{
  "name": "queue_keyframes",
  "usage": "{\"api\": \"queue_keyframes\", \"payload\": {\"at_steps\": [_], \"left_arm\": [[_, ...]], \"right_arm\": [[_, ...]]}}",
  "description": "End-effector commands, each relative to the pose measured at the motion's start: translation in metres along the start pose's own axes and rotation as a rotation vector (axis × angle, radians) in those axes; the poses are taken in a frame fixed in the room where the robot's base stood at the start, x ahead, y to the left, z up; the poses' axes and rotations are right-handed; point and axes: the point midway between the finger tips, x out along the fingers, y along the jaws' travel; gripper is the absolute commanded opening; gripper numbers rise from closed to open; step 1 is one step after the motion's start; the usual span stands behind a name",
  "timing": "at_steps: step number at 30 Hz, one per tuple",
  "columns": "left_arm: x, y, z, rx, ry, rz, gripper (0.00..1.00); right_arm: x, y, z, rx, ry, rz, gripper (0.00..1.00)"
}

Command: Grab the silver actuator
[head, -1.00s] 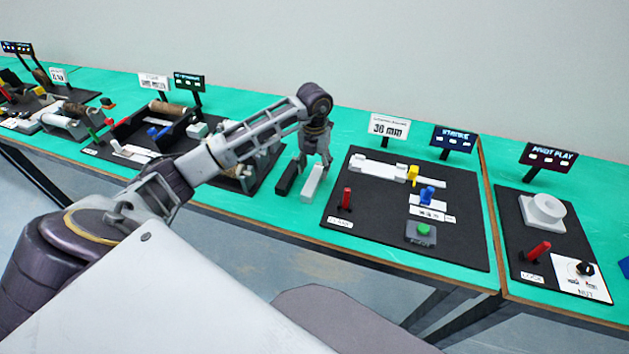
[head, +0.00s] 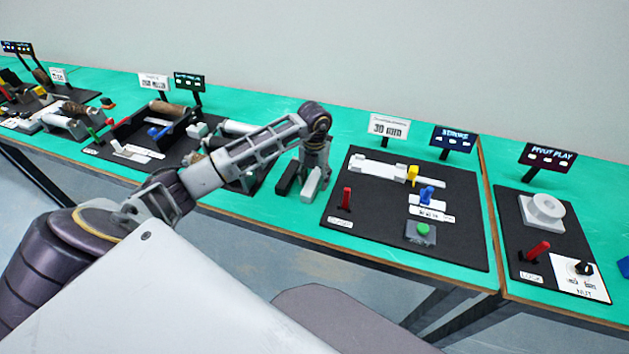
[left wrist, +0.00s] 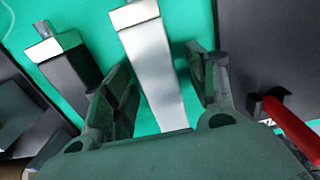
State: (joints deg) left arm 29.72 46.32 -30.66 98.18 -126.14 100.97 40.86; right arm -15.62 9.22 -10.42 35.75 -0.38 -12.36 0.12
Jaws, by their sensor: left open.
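The silver actuator (head: 312,185) is a light bar lying on the green table, beside a similar black bar (head: 287,179) to its left. My left gripper (head: 312,172) is over the far part of the silver actuator, pointing down. In the left wrist view the silver actuator (left wrist: 156,65) lies between the two open fingers of the left gripper (left wrist: 163,95), with a gap of green table on each side. The black bar (left wrist: 65,75) there lies outside the left finger. My right gripper is in no view.
A black board (head: 370,225) with a red lever (head: 347,198), a blue part and a green button is right of the silver actuator. Another black board with rollers is to the left. Signs (head: 388,127) stand behind. The table's front edge is close.

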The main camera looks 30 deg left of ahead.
Motion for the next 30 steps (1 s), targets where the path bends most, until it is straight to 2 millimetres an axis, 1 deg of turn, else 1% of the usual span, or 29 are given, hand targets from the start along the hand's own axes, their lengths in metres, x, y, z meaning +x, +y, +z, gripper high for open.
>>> {"api": "queue_keyframes", "payload": {"at_steps": [1,2,12,14,23,26,30], "left_arm": [[0.000,0.000,0.000,0.000,0.000,0.000,0.55],[0.000,0.000,0.000,0.000,0.000,0.000,0.51],[0.000,0.000,0.000,0.000,0.000,0.000,0.07],[0.000,0.000,0.000,0.000,0.000,0.000,0.00],[-0.002,0.000,0.001,0.000,-0.002,0.000,0.00],[-0.005,0.000,0.001,0.000,-0.002,0.000,0.00],[-0.015,0.000,0.001,0.000,-0.003,0.000,0.00]], "right_arm": [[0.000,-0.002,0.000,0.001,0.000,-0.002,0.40],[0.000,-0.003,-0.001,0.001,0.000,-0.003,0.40],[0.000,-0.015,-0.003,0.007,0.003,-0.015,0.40],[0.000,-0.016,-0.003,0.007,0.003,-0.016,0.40],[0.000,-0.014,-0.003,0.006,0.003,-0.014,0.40],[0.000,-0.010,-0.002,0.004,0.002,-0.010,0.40],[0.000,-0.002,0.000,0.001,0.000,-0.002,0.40]]}}
